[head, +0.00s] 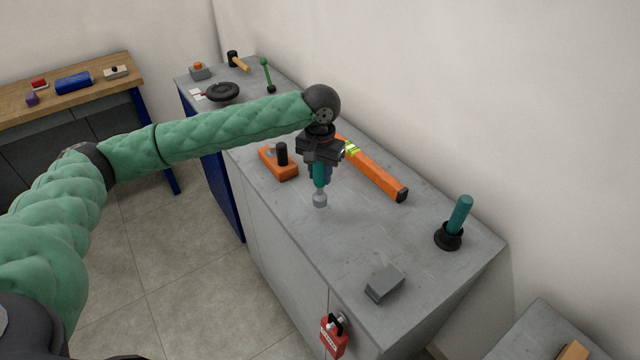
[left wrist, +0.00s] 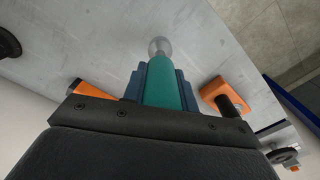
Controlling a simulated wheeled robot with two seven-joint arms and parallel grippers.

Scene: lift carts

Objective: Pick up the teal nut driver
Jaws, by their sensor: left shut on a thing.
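The teal nut driver (head: 319,176) has a teal handle and a round grey metal end. My left gripper (head: 319,172) is shut on its handle and points down over the grey cabinet top. The metal end hangs lowest; I cannot tell from the head view whether it touches the surface. In the left wrist view the teal handle (left wrist: 170,88) sits between the two blue fingers of my left gripper (left wrist: 163,85), with the metal end beyond. My right gripper is in neither view.
On the grey cabinet (head: 290,223), an orange block with a black knob (head: 279,164) and an orange level-like bar (head: 376,176) flank the gripper. A teal-handled object with a black base (head: 455,222) and a grey block (head: 384,284) stand nearer. A red padlock (head: 333,338) hangs in front.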

